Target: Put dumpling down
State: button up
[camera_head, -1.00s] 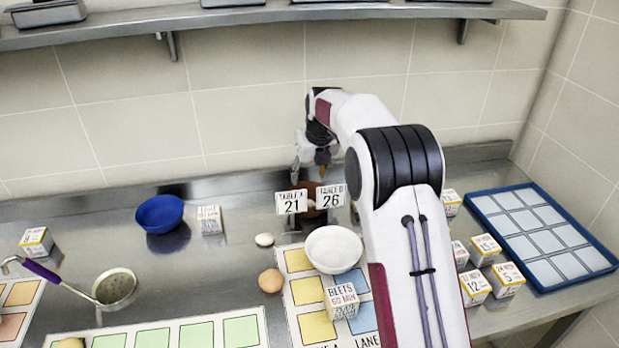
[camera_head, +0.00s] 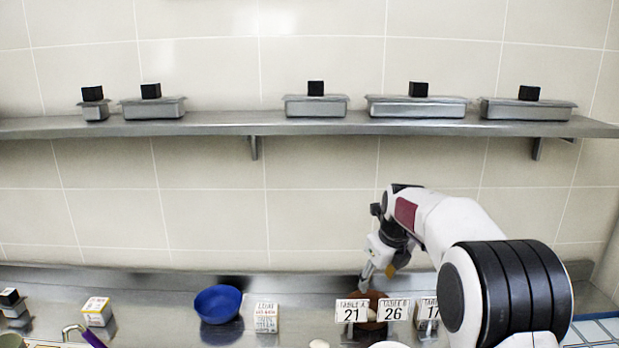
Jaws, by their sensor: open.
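My gripper (camera_head: 378,275) is open, with its fingers pointing down just above a brown container (camera_head: 374,298) at the back of the counter. The container is partly hidden behind number cards 21 (camera_head: 352,311) and 26 (camera_head: 393,311). A small pale piece (camera_head: 371,315) shows in the gap between those cards; it may be the dumpling, but I cannot tell. Nothing shows between my fingers. A white rounded thing (camera_head: 319,344) is cut by the bottom edge, and I cannot tell what it is.
A blue bowl (camera_head: 218,304) and a labelled box (camera_head: 266,317) stand left of the cards. Another box (camera_head: 97,311) is farther left. A steel shelf (camera_head: 220,124) with several lidded pans crosses above my arm. A blue-edged tray (camera_head: 595,328) is at the lower right.

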jog(key=s+r+n, duration=0.6)
jog(key=s+n, duration=0.2)
jog(key=s, duration=0.4)
jog(key=s+r+n, duration=0.6)
jog(key=s+n, duration=0.2)
jog(key=s, duration=0.4)
jog(key=s+f+n, duration=0.3)
jog(key=s+n, duration=0.4)
jog(key=s, duration=0.4)
jog(key=s+f+n+t, duration=0.1)
jog(key=s+f+n, duration=0.2)
jog(key=s+n, duration=0.4)
jog(key=s, duration=0.4)
jog(key=shift+h, duration=0.3)
jog(key=shift+o, duration=0.4)
jog(key=shift+f, duration=0.1)
dwell(2.1)
